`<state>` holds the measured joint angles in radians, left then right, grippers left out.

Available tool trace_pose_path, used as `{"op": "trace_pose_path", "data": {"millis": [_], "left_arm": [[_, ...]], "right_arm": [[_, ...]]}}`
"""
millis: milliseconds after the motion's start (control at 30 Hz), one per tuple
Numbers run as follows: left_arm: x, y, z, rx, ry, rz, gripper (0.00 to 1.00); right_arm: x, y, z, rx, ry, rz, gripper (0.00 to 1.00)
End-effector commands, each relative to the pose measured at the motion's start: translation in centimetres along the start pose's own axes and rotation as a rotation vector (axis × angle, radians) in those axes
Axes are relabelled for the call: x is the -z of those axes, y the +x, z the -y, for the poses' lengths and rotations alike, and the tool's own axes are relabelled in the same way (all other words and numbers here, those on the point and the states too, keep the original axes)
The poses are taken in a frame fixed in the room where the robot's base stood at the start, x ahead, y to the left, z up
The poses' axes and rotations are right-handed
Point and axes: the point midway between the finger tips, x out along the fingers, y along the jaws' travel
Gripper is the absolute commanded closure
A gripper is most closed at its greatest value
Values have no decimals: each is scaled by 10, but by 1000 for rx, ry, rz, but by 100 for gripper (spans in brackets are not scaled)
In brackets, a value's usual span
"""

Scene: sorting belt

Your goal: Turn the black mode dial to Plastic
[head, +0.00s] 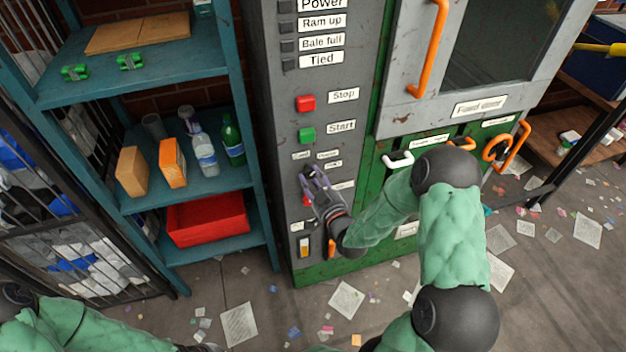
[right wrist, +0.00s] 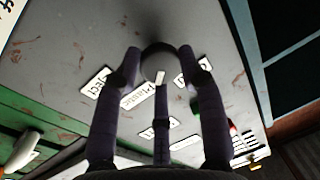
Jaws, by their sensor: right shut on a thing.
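The mode dial (right wrist: 158,62) is a dark round knob with a white pointer mark, on the grey machine panel in the right wrist view. The pointer mark shows on its lower side in that picture, and its exact setting is hard to tell. The Plastic label (right wrist: 137,96) is just below and left of the dial. My right gripper (head: 311,178) is at the panel below the Start label, its fingers shut around the dial. The gripper hides the dial in the head view. My left gripper is out of view; only part of that arm shows at the lower left.
Above the dial are a green Start button (head: 306,135) and a red Stop button (head: 306,103). An orange door handle (head: 428,48) and a white hook handle (head: 398,160) are to the right. A teal shelf (head: 160,192) with bottles and boxes stands left. Paper scraps litter the floor.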

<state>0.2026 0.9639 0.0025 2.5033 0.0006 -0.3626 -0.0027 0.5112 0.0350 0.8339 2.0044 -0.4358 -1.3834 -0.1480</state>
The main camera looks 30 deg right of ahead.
Motion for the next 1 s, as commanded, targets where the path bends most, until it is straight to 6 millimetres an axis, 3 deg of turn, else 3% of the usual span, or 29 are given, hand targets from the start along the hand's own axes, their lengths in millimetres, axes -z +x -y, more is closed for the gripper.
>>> {"op": "trace_pose_path", "data": {"millis": [33, 67, 133, 567, 767, 1000], "left_arm": [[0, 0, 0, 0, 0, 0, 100], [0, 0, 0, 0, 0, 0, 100], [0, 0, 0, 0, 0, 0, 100], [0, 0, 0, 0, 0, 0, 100], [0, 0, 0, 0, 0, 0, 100], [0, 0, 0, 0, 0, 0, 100]], "right_arm": [[2, 1, 0, 2, -2, -5, 92], [2, 1, 0, 2, -2, -5, 54], [2, 1, 0, 2, -2, -5, 37], [1, -5, 0, 0, -2, -1, 37], [1, -35, -1, -2, -2, 0, 37], [0, -83, -2, -3, -2, -1, 37]]}}
